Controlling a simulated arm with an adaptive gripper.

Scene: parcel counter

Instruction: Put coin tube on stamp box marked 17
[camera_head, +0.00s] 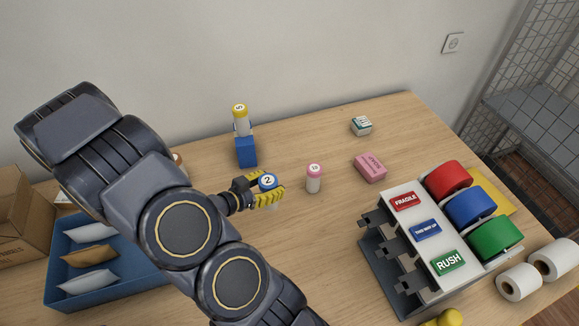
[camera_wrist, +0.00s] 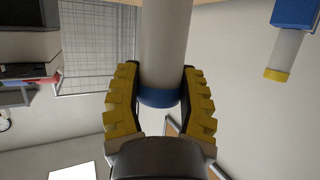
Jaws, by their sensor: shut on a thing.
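My gripper (camera_head: 263,187), with yellow ridged fingers, is shut on a coin tube with a blue cap (camera_head: 268,180) marked 2, near the middle of the counter. In the wrist view the fingers clasp the pale tube (camera_wrist: 166,45) close to its blue cap. The tube's lower part is mostly hidden in the head view. A yellow-capped tube (camera_head: 242,124) stands upright on a blue box (camera_head: 246,152) behind my gripper. A pink-capped tube (camera_head: 313,180) stands to the right. A white and green box (camera_head: 361,126) and a pink box (camera_head: 370,167) lie farther right. I cannot read a 17 on any box.
A blue tray (camera_head: 60,293) with several envelopes is at the left, beside a cardboard box (camera_head: 20,222). A tape dispenser (camera_head: 448,285) with red, blue and green rolls stands at the right. White rolls (camera_head: 519,282) lie at the right edge. Counter between the pink-capped tube and the boxes is clear.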

